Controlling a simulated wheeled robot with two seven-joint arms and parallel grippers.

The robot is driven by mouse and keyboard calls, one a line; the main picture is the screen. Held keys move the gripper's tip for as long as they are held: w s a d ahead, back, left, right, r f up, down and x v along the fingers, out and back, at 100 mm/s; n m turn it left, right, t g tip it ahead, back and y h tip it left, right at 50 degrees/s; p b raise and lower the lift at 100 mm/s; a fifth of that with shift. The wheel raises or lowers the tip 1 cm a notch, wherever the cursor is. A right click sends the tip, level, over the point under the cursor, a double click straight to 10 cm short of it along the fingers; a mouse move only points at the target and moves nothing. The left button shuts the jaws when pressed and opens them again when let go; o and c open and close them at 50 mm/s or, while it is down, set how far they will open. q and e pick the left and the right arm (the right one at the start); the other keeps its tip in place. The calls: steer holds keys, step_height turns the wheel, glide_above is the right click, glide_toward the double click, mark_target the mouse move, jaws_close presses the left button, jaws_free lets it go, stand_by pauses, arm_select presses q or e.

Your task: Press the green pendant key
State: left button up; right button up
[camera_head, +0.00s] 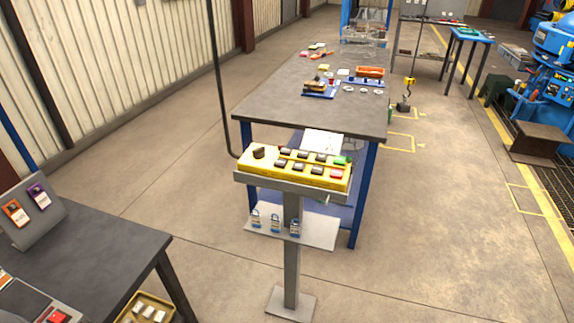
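The yellow pendant box (262,168) lies in a grey holder on top of a grey post, near the middle of the view. The green key (341,160) is at the box's far right corner. A red key (337,174) sits just in front of it. Several dark keys (302,156) fill two rows to the left, and a dark knob (259,152) is at the left end. Neither of my grippers is in view, and nothing covers the green key.
A cable (219,85) rises from the box's left end. A long workbench (285,90) with small items stands behind the post. A dark table (85,255) is at lower left. A small shelf with padlocks (275,222) is on the post. Floor to the right is open.

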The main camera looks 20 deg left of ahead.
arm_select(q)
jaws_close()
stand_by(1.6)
